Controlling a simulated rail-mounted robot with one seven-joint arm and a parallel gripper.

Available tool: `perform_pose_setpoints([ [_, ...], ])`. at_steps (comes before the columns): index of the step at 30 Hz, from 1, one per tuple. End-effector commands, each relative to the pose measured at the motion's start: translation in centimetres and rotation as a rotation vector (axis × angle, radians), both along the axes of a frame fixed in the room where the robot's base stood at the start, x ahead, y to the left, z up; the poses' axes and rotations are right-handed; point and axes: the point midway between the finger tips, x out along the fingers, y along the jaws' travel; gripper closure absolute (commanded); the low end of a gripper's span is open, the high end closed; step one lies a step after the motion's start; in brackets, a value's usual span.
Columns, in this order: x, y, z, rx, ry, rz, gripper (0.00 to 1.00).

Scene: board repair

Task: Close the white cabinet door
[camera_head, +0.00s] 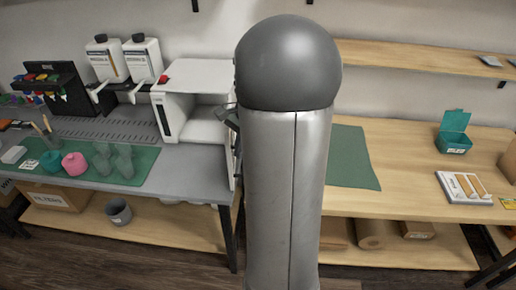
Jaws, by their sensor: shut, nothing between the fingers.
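The white cabinet (200,75) stands on the grey bench, left of my arm. Its front is open and the inside, with a white shelf (203,126), shows. A thin white panel (233,162) at its right front looks like the door, swung out and seen nearly edge-on. My large grey arm hides what lies to the right of it. My gripper (228,113) shows as a small dark shape at the right side of the cabinet opening, close to the door's upper part. It is shut and empty; whether it touches the door I cannot tell.
White bottles (107,60) and a dark rack (55,88) stand left of the cabinet. Pink (74,163) and teal rolls lie on a green mat (138,166). At right, a wooden table holds a teal box (453,143) and a white tray (462,188). A wooden shelf (420,58) hangs above.

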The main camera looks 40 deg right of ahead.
Motion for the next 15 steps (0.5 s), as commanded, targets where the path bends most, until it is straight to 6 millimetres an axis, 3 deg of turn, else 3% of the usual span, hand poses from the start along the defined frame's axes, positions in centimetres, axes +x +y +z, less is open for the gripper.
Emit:
perform_pose_setpoints([
  [9,-0.6,-8.4,0.4,0.085,0.025,-0.358,1.00],
  [15,-1.5,-12.5,0.3,0.134,0.035,-0.533,1.00],
])
